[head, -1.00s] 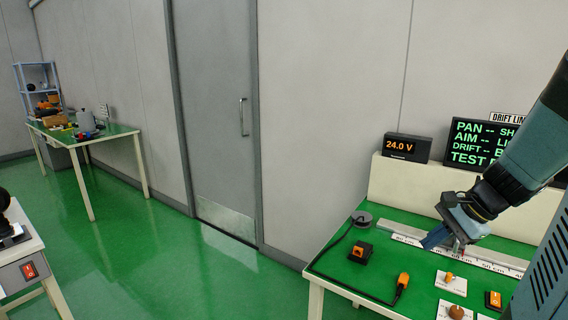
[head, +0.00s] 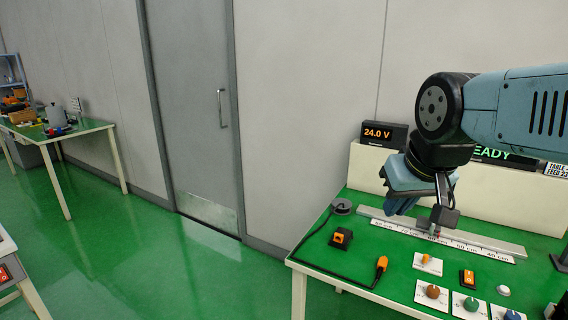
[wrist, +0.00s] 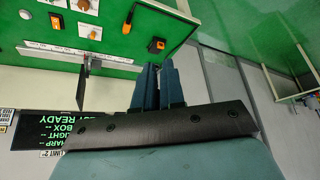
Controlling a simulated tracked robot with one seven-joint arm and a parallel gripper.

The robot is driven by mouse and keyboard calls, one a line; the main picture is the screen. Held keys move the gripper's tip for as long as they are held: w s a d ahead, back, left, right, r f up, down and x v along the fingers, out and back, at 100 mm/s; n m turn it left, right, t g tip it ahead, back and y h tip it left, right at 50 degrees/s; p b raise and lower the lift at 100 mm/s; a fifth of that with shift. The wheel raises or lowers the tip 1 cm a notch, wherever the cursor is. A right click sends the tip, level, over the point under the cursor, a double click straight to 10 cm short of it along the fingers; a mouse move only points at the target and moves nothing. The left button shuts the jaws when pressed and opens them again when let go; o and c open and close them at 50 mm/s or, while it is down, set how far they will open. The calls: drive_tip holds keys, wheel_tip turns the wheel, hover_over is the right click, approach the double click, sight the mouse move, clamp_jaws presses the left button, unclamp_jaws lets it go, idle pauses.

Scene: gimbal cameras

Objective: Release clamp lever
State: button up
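A small carriage (head: 436,222) with a reddish part at its foot stands on the grey rail (head: 490,244) at the back of the green bench. In the head view my wrist hides part of the carriage. My gripper (head: 401,207) hangs above the rail, left of the carriage and apart from it. In the wrist view its blue fingers (wrist: 160,80) lie close together with nothing visible between them.
Orange-and-black switches (head: 341,238), a cable with an orange end (head: 381,265) and several knobs (head: 432,292) occupy the bench front. A 24.0 V display (head: 384,134) stands on the cream ledge (head: 364,165) behind. The green floor (head: 180,270) left of the bench is clear.

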drive_tip(key=o, duration=0.5)
drive_tip(key=shift+w+d, duration=0.1)
drive_tip(key=shift+w, duration=0.05)
drive_tip(key=shift+c, duration=0.2)
drive_tip(key=shift+o, duration=0.8)
drive_tip(key=w+d+f+g+h, duration=0.1)
drive_tip(key=w+d, duration=0.3)
drive_tip(key=w, duration=0.3)
drive_tip(key=shift+w+g, duration=0.25)
drive_tip(key=shift+g, duration=0.05)
drive_tip(key=g+y, duration=0.1)
drive_tip(key=g, duration=0.3)
hover_over(426, 254)
wheel_tip(426, 254, down, 20)
wheel_tip(426, 254, down, 13)
drive_tip(key=shift+f, duration=0.1)
clamp_jaws()
